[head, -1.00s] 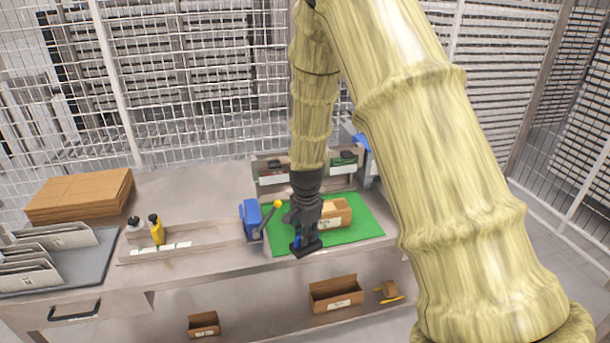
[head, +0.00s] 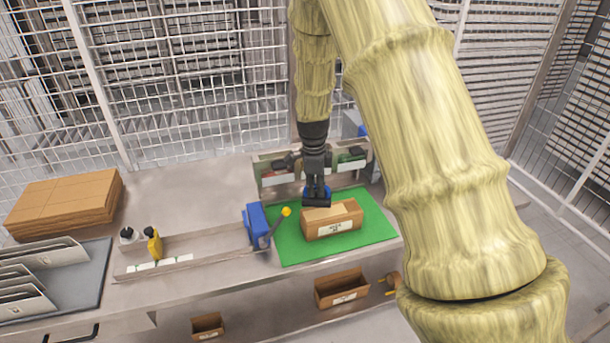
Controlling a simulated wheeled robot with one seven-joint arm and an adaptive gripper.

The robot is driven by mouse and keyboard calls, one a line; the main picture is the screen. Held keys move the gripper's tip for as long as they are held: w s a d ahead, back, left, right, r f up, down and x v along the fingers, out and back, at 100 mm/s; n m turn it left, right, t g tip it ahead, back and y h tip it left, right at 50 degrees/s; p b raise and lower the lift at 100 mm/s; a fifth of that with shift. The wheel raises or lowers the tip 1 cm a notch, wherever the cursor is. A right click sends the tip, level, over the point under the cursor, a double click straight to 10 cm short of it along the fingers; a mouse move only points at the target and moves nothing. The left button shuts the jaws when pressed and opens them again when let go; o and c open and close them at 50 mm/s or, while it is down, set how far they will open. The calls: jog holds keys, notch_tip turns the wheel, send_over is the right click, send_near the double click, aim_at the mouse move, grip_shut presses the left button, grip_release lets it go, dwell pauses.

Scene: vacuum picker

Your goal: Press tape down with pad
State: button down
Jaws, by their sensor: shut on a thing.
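A brown cardboard box (head: 338,224) with a white label on its front lies on the green mat (head: 292,254). My gripper (head: 317,184) points down over the box's back left part. It is shut on a pad (head: 316,203) with a dark flat base and a blue upper part. The pad's base overlaps the box's top edge in the picture; I cannot tell whether it touches the box. Tape on the box is too small to make out clearly.
A blue device with a yellow-knobbed lever (head: 256,224) stands at the mat's left edge. Small bins (head: 280,178) stand behind the mat. A bottle tray (head: 190,259), flat cardboard stack (head: 65,200) and grey envelope tray (head: 92,283) lie left. Open boxes (head: 342,288) sit below.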

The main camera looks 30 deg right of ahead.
aim_at(315, 199)
jog(key=shift+w, duration=0.3)
jog(key=shift+s+f+b, duration=0.15)
jog(key=shift+f+b, duration=0.2)
jog(key=shift+b, duration=0.1)
jog(key=shift+w+f+b, duration=0.2)
jog(key=shift+f+b, duration=0.35)
jog(key=shift+f, duration=0.45)
jog(key=shift+s, duration=0.1)
jog(key=shift+f+b, duration=0.55)
jog(key=shift+f, duration=0.9)
jog(key=shift+r, duration=0.15)
jog(key=shift+r+p, duration=1.65)
jog(key=shift+r, duration=0.5)
